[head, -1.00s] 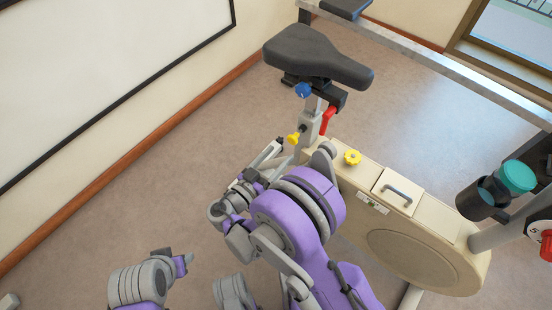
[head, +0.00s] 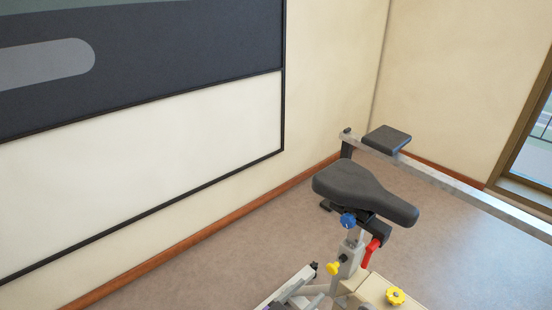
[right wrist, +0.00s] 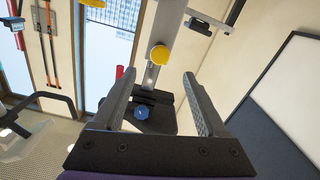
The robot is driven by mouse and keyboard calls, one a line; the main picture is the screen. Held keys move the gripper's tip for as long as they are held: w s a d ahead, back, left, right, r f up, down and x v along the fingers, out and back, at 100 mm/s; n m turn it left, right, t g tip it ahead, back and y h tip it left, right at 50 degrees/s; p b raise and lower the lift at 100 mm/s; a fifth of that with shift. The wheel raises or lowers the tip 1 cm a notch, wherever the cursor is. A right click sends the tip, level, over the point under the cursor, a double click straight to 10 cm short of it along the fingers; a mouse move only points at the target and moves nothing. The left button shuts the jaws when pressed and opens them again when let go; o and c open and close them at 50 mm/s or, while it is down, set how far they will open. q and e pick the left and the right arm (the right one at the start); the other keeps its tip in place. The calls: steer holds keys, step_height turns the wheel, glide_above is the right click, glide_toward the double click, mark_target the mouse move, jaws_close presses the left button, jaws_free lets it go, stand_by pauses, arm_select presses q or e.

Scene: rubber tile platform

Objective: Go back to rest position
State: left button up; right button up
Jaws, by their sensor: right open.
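My right gripper (right wrist: 158,75) is open in the right wrist view, with its two dark fingers spread and nothing held between them. Beyond the fingers are a yellow knob and a blue knob of an exercise bike. My left gripper is not in view.
The bike's black seat (head: 365,193) stands near the right gripper. Its yellow knob (head: 396,297) and red lever (head: 372,249) are close by. A metal rail (head: 440,180) runs right. A framed wall board (head: 150,180) is at left. Floor between is clear.

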steer(key=s+d+n+g+y, duration=0.45)
steer(key=s+d+g, duration=0.2)
steer(key=d, duration=0.35)
steer(key=s+a+r+n+y, duration=0.1)
steer(key=s+a+n+y, duration=0.1)
steer(key=s+y, duration=0.45)
steer(key=s+a+n+y, duration=0.2)
steer(key=s+y, duration=0.1)
steer(key=s, duration=0.7)
arm_select(q)
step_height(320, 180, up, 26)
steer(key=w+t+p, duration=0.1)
steer(key=p, duration=2.1)
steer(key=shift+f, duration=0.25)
arm_select(e)
step_height(320, 180, up, 26)
steer(key=w, duration=0.1)
steer(key=shift+w+t, duration=0.15)
steer(key=shift+t, duration=0.3)
steer(key=shift+a, duration=0.1)
